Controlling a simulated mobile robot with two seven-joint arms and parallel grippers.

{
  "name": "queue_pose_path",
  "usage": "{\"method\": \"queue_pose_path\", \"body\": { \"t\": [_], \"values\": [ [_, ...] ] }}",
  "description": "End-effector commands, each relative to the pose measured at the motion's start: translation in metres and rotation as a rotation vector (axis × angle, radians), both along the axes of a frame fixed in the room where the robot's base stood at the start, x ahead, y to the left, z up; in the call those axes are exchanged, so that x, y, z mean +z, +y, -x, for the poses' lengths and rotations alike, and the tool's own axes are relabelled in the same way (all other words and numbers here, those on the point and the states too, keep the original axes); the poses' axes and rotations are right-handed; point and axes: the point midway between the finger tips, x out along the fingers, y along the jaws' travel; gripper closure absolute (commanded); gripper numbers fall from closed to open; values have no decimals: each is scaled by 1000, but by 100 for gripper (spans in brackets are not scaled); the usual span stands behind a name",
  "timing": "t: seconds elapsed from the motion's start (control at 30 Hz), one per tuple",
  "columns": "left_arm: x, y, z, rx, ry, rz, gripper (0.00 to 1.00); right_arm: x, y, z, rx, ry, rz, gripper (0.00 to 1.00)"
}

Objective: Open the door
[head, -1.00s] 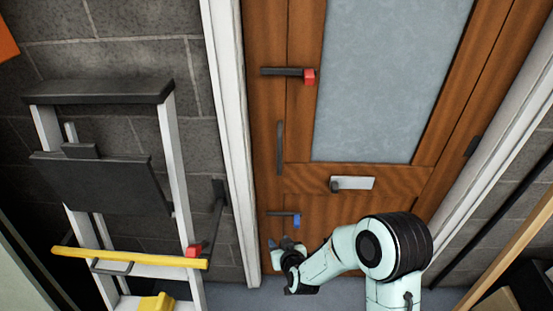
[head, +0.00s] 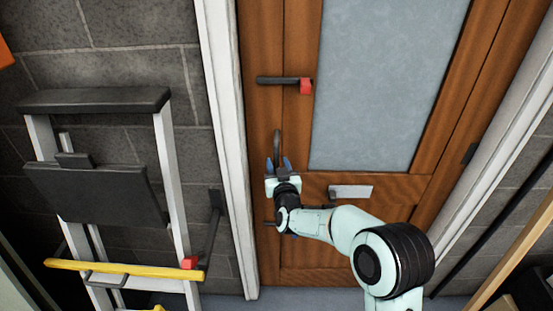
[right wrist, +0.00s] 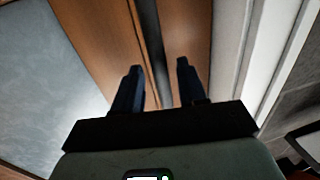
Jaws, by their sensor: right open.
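The brown wooden door (head: 300,185) has a frosted pane (head: 390,80) and looks closed in its white frame. A dark vertical pull handle (head: 277,143) is on its left side; it also shows in the right wrist view (right wrist: 150,40). Above it is a horizontal black latch (head: 285,81) with a red end. My right gripper (head: 278,163) is open at the handle's lower end. In the right wrist view its fingers (right wrist: 158,85) are on either side of the bar, with gaps; depth is unclear. My arm mostly hides the lower blue-ended latch. My left gripper is not in view.
A white plate (head: 350,191) is below the pane. A folded grey ladder (head: 168,165) with a yellow bar (head: 125,269) stands left of the door by the block wall (head: 135,55). A wooden post (head: 515,235) is at the lower right.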

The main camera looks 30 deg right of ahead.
Motion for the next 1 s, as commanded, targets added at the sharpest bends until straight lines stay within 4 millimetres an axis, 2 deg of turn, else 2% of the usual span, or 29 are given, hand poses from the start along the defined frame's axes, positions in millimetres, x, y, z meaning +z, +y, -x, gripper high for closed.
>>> {"method": "queue_pose_path", "body": {
  "t": [0.2, 0.53, 0.57, 0.6, 0.67, 0.7, 1.0],
  "values": [
    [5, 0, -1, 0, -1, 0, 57, 0, -7, -20, 0, 1, 1, 59],
    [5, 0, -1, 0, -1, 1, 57, -1, -8, -23, 0, 2, -1, 59],
    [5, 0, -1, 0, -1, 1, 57, -1, -8, -23, 0, 2, -1, 62],
    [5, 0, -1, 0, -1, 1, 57, -1, -8, -23, 0, 2, -1, 75],
    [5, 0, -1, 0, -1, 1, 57, -1, -8, -23, 0, 2, -1, 94],
    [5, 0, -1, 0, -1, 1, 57, -1, -8, -23, 0, 2, -1, 100],
    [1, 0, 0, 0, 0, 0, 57, -1, -5, -21, 10, 1, -1, 100]
  ]
}}
